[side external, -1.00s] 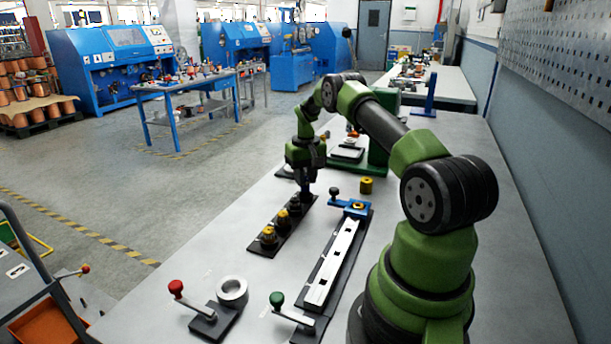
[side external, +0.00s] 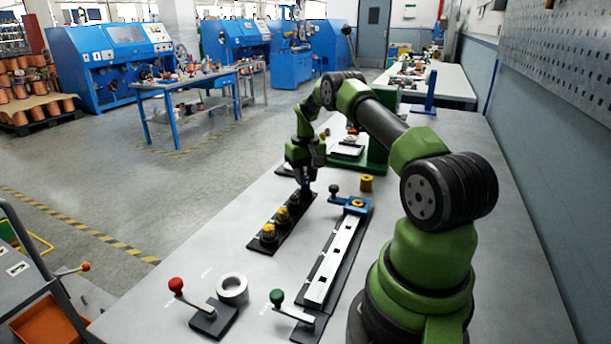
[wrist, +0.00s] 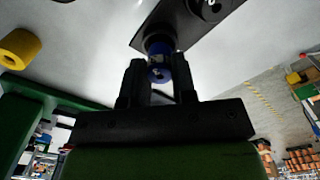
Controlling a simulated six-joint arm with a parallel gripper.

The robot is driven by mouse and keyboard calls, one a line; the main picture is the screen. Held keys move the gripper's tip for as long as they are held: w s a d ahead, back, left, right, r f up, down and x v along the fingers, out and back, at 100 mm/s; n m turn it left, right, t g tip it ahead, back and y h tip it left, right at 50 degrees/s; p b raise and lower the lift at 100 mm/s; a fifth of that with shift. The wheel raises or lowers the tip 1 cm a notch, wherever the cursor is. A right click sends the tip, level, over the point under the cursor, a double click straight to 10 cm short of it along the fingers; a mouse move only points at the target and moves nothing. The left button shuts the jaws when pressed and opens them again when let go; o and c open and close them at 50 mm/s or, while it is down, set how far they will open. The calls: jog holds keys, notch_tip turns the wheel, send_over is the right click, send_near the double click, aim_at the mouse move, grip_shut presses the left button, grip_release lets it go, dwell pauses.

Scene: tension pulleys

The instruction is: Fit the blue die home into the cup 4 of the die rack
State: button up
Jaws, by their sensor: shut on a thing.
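My gripper (side external: 305,186) points down at the far end of the dark die rack (side external: 259,249). In the wrist view my gripper (wrist: 158,78) is shut on the blue die (wrist: 158,62), which lies between its two dark fingers. The die overlaps the end of the rack (wrist: 175,28) there. I cannot tell how deep it sits in cup 4, as the fingers and the die hide that cup. In the side view, yellow dies (side external: 268,232) stand in the rack's nearer cups. Another dark cup (wrist: 210,8) shows at the top of the wrist view.
A loose yellow cylinder (side external: 366,183) stands on the table right of the rack. A long pale rail (side external: 334,255) with a blue block (side external: 352,204) lies parallel to the rack. A metal ring (side external: 232,288) and red-knobbed lever (side external: 176,285) are nearer.

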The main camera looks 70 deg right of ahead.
jog(key=shift+f, duration=0.1)
dwell(0.3)
jog(key=shift+f, duration=1)
jog(key=o, duration=1)
jog(key=shift+f, duration=0.1)
notch_tip(320, 180, up, 10)
